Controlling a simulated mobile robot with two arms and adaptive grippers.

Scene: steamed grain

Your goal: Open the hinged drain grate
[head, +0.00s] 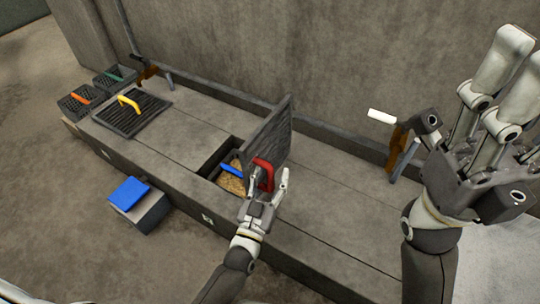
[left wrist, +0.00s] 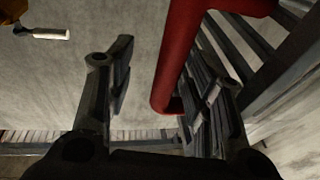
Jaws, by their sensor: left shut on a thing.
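A dark slatted grate (head: 272,128) with a red handle (head: 264,174) stands tilted up, close to upright, at the right side of a square opening (head: 217,166) in the grey ledge. My left gripper (head: 264,190) is shut on the red handle. In the left wrist view the red handle (left wrist: 180,60) passes between the fingers, with the grate's slats (left wrist: 205,75) behind it. Inside the opening are tan grain (head: 232,184) and a blue handle (head: 231,172).
Another grate (head: 150,115) with a yellow handle (head: 129,104) lies flat to the left. Two dark baskets (head: 82,102) stand beyond it. A grey box with a blue top (head: 129,193) is on the floor. A white-handled lever (head: 381,116) projects near the wall.

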